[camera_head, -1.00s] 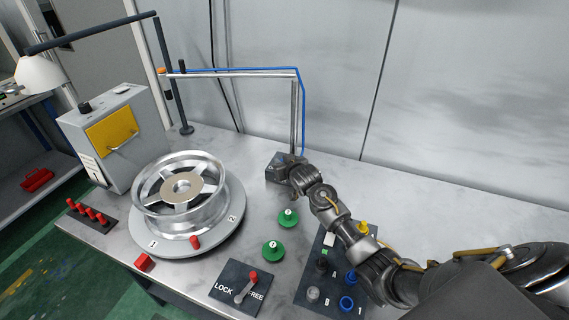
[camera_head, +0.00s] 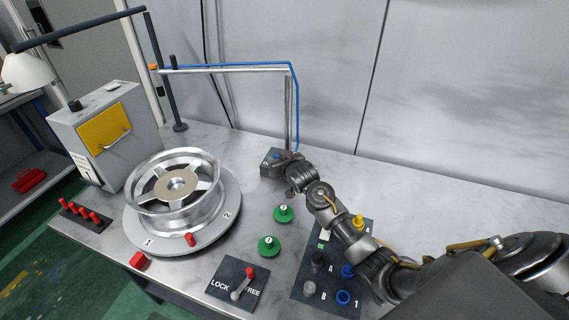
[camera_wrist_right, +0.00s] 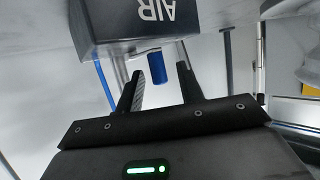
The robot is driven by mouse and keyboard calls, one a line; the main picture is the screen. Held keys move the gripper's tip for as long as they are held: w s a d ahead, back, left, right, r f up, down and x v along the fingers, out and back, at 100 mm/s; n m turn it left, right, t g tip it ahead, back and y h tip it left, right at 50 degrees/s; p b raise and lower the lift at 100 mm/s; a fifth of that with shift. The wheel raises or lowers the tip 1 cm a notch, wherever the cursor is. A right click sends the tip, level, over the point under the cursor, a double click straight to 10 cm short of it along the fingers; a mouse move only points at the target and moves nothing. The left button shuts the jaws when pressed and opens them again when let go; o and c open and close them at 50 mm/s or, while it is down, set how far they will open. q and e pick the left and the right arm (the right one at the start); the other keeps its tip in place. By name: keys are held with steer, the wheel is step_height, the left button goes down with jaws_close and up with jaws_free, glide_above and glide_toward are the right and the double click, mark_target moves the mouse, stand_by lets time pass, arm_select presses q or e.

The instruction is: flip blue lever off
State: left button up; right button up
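The blue lever (camera_wrist_right: 157,68) shows in the right wrist view as a short blue cylinder beside the dark grey box marked AIR (camera_wrist_right: 135,22). My right gripper (camera_wrist_right: 160,74) is open, with one finger on each side of the lever and visible gaps between. In the head view the AIR box (camera_head: 268,165) stands at the foot of the metal post, and a bit of the blue lever (camera_head: 277,156) shows on it. My right gripper (camera_head: 284,174) is at the box's right side, its fingers mostly hidden there. My left gripper is not in view.
A metal wheel (camera_head: 150,205) sits on a round turntable at left. Two green knobs (camera_head: 284,213), a LOCK/FREE switch plate (camera_head: 222,292) and a button panel (camera_head: 318,285) lie nearer. A post with blue hose (camera_head: 297,100) rises behind the box.

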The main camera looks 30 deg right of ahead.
steer(key=b+v, duration=0.1)
steer(key=v, duration=0.8)
